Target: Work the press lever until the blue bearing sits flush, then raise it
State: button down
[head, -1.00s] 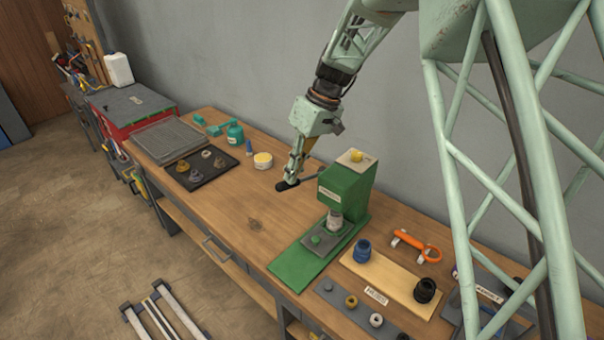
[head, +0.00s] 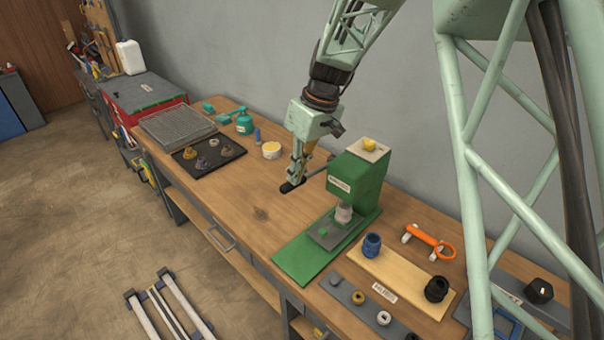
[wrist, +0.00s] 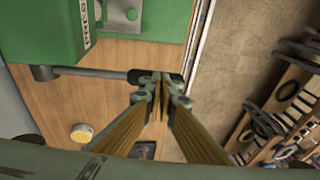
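The green press (head: 357,184) stands on the bench, its lever (head: 316,172) reaching out to the left. The lever ends in a black grip (head: 291,186), which also shows in the wrist view (wrist: 134,76). My gripper (head: 296,178) is at this grip. In the wrist view its fingertips (wrist: 162,84) are together, across the grip rather than clearly around it; I cannot tell whether they touch it. A pale grey cylinder (head: 344,213) is under the press head. A blue ribbed piece (head: 372,245) stands on a light board in front of the press. No blue bearing shows inside the press.
The light board (head: 398,284) also bears a black ribbed piece (head: 437,289). An orange-handled tool (head: 432,240) lies behind it. A grey strip (head: 338,290) with rings lies in front. Bench between is clear.

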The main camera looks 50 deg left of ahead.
jog(key=shift+s+f, duration=0.25)
jog(key=shift+f, duration=0.3)
jog(key=shift+r, duration=0.2)
jog(key=shift+w+r, duration=0.1)
jog(key=shift+r, duration=0.4)
jog(key=s+v, duration=0.2)
jog(key=v, duration=1)
jog(key=shift+w+d+r, duration=0.15)
jog(key=shift+w+r, duration=0.2)
jog(key=shift+r, duration=0.05)
jog(key=shift+d, duration=0.1)
